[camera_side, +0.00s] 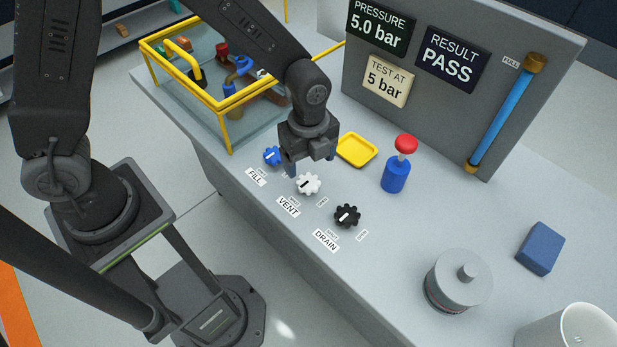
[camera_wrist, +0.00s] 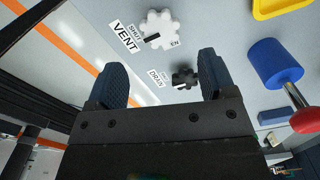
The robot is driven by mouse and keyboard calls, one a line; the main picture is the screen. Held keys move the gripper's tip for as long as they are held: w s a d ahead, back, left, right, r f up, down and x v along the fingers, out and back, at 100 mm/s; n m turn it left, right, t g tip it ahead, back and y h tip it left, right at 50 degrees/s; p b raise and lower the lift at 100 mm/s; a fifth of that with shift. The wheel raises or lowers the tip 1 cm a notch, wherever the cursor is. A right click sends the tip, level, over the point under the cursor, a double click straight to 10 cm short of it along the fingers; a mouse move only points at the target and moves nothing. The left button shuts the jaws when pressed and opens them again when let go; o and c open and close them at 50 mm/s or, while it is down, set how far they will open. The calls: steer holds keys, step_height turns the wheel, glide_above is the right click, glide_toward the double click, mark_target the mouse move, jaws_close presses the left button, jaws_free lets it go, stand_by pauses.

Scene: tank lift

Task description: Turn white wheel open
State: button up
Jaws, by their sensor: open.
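The white wheel (camera_side: 308,184) is a toothed knob on the bench behind the VENT label, between the blue FILL wheel and the black DRAIN wheel. In the wrist view the white wheel (camera_wrist: 160,25) has a black mark on its side towards the SHUT label (camera_wrist: 133,32). My gripper (camera_side: 311,166) points down just behind and above the white wheel. In the wrist view my gripper (camera_wrist: 162,72) has its two fingers wide apart with nothing between them. The white wheel lies beyond the fingertips, outside the jaws.
The blue wheel (camera_side: 272,156) and black wheel (camera_side: 347,215) flank the white one closely. A yellow tray (camera_side: 357,150) and a red-topped blue pump (camera_side: 396,176) stand behind. The panel reads PRESSURE 5.0 bar (camera_side: 380,27) and RESULT PASS (camera_side: 452,58). The yellow-framed tank (camera_side: 232,105) is at left.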

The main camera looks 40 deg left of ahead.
mark_target(308, 181)
step_height(308, 181, down, 7)
steer(key=shift+f, duration=0.1)
steer(key=shift+c, duration=0.3)
steer(key=c, duration=0.9)
steer(key=shift+o, duration=0.2)
